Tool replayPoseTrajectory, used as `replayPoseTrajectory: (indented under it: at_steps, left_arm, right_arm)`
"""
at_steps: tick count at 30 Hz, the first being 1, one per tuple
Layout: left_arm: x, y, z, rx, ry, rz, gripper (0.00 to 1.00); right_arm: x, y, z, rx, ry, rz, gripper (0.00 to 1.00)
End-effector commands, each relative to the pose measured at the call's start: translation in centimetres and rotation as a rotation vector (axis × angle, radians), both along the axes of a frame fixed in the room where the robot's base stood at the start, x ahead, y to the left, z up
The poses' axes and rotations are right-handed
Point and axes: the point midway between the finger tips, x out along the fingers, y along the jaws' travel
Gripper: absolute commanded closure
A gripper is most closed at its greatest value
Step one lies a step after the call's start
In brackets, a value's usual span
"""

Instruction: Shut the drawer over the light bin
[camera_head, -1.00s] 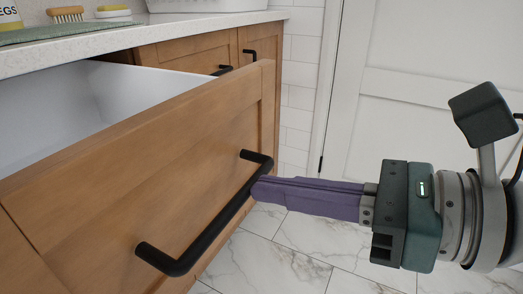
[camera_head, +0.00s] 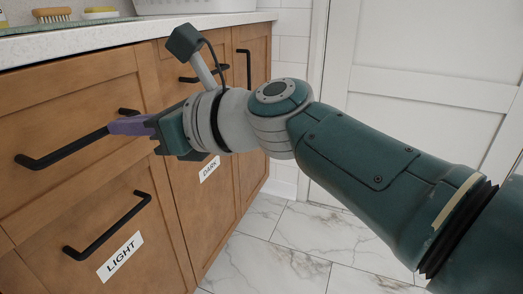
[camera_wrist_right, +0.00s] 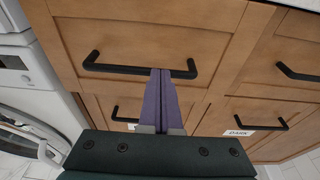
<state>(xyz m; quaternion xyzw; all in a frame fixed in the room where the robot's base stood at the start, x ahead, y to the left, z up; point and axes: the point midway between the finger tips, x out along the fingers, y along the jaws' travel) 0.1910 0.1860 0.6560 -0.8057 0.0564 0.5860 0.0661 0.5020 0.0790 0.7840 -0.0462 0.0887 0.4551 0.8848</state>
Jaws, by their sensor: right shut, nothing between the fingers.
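The wooden drawer (camera_head: 65,110) above the bin front labelled LIGHT (camera_head: 120,257) appears flush with the cabinet front. It has a black bar handle (camera_head: 62,152); the drawer (camera_wrist_right: 140,37) and its handle (camera_wrist_right: 112,67) also show in the right wrist view. My right gripper (camera_head: 112,127) has its purple fingers together with nothing between them. The fingertips (camera_wrist_right: 160,72) are at the handle bar, at or very near contact; the head view partly hides the handle behind them. My left gripper is in neither view.
The bin front labelled DARK (camera_head: 209,169) is to the right, partly behind my right arm. A white countertop (camera_head: 130,38) holds a brush (camera_head: 52,15) and a sponge (camera_head: 101,13). A white appliance (camera_wrist_right: 22,70) stands left in the wrist view. The marble floor is clear.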

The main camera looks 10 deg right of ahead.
Motion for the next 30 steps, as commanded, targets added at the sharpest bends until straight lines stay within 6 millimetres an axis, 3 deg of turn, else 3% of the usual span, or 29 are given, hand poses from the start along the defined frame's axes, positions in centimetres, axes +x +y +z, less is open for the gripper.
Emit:
replayPoseTrajectory:
  at_steps: [3, 11, 30]
  left_arm:
    - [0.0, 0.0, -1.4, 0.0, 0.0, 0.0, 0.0]
    - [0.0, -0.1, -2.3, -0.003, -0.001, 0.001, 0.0]
    - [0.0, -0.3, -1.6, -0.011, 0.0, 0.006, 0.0]
  right_arm:
    - [1.0, 1.4, -0.3, 0.001, 0.0, 0.0, 1.0]
    - [2.1, 2.9, -0.1, 0.001, 0.001, -0.001, 1.0]
    - [2.0, 3.0, 0.1, -0.004, 0.005, -0.003, 1.0]
